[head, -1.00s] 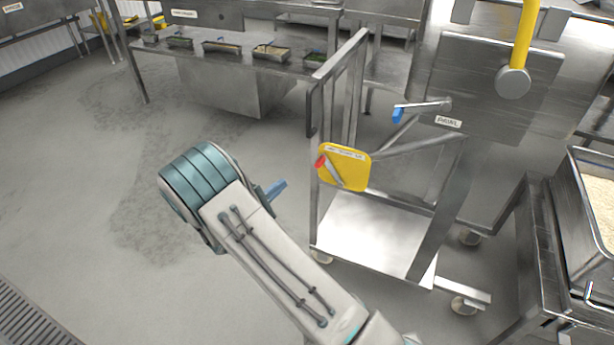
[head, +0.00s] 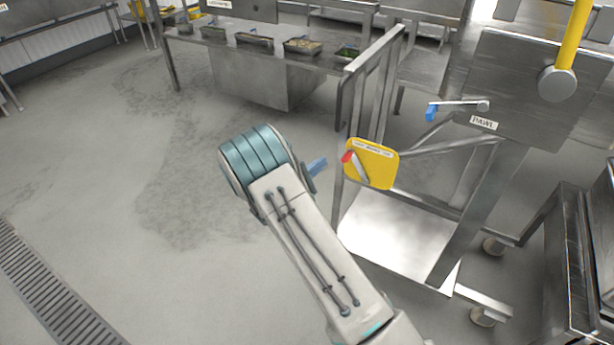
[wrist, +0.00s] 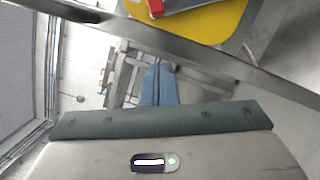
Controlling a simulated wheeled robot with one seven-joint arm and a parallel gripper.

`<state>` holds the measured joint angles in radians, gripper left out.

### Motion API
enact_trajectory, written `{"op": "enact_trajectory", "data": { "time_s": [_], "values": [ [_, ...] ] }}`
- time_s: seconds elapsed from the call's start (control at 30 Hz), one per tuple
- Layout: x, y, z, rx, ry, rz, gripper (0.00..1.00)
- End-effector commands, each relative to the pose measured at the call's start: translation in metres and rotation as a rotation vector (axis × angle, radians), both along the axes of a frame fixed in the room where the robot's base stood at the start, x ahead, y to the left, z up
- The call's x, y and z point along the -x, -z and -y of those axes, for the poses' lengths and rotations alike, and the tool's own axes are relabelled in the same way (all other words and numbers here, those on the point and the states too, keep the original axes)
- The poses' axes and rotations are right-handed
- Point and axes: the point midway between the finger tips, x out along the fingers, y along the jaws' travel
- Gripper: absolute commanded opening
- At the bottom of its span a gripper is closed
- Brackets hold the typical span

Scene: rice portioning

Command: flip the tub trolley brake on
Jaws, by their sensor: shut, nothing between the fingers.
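The tub trolley (head: 437,262) is a steel frame on castors, right of centre in the head view. A yellow plate (head: 378,168) with a label is on its near side. A lever with a red end (head: 347,157) lies on the plate, slanting from upper left to lower right. The plate also shows at the top of the wrist view (wrist: 215,22), with part of the red end (wrist: 156,7). My gripper (head: 318,166) has blue fingers, shut and empty, just left of the trolley's upright post. Its fingers also show in the wrist view (wrist: 159,85), apart from the lever.
A blue-handled lever (head: 432,112) is beside a PAWL label (head: 483,123) on a steel panel, with a yellow bar (head: 572,40) above. A counter (head: 225,45) with several food trays stands behind. Open floor (head: 120,170) lies left, with a drain grate (head: 45,285).

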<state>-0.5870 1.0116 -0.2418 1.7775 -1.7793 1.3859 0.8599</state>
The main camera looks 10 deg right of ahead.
Motion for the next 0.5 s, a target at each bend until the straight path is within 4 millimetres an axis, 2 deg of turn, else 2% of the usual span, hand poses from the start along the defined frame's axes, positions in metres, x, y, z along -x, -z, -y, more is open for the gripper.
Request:
{"op": "enact_trajectory", "data": {
  "time_s": [0.07, 0.3, 0.5],
  "values": [
    [-0.011, -0.001, 0.014, -0.001, 0.003, 0.002, 0.00],
    [0.005, -0.014, 0.035, 0.000, -0.001, 0.000, 0.00],
    [0.010, -0.018, 0.042, -0.001, -0.001, 0.000, 0.00]
  ]
}}
